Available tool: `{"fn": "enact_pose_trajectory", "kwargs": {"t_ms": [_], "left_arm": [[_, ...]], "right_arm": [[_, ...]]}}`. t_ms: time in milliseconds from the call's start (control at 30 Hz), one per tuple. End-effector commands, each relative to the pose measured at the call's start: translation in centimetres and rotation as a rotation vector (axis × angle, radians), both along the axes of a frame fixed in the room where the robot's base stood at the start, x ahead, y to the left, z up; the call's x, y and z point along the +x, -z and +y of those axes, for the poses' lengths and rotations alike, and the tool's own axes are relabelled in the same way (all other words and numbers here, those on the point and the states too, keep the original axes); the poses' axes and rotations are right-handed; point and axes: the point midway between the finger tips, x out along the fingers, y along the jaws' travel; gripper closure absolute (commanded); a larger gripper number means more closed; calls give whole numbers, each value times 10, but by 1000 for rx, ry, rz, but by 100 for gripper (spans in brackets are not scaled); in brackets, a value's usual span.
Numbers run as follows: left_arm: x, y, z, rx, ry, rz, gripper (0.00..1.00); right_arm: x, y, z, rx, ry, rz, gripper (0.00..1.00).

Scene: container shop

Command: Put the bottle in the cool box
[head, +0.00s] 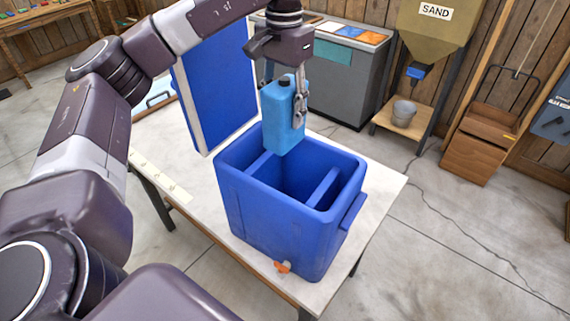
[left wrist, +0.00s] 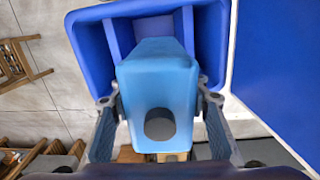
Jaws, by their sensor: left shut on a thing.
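The light blue bottle (head: 283,118) has a dark cap and hangs upright in my left gripper (head: 299,100). My left gripper is shut on its sides. The dark blue cool box (head: 270,215) stands open on the white table, with inner dividers and an orange tap low on its front. In the head view the bottle is over the back part of the box opening, its lower end near the rim level. In the left wrist view the bottle (left wrist: 158,85) lies between both fingers and covers part of the cool box (left wrist: 92,45). My right gripper is not in view.
The blue lid panel (head: 215,85) stands upright behind the box on the white table (head: 375,215). A grey cabinet (head: 345,85), a sand hopper (head: 432,25), a bucket (head: 404,113) and a wooden cart (head: 480,140) stand beyond the table. Bare table lies right of the box.

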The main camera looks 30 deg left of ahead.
Motion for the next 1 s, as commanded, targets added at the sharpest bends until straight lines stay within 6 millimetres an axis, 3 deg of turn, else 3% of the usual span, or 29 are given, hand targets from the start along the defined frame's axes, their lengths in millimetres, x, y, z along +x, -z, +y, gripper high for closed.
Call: {"fn": "enact_pose_trajectory", "kwargs": {"t_ms": [233, 567, 967, 1000], "left_arm": [[0, 13, 0, 0, 0, -1, 96], [-1, 51, 0, 0, -1, -1, 96], [-1, 59, 0, -1, -1, -2, 96], [-1, 59, 0, -1, -1, -2, 56]], "right_arm": [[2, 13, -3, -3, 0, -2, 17], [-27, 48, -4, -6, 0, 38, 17], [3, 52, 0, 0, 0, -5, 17], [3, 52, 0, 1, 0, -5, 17]]}}
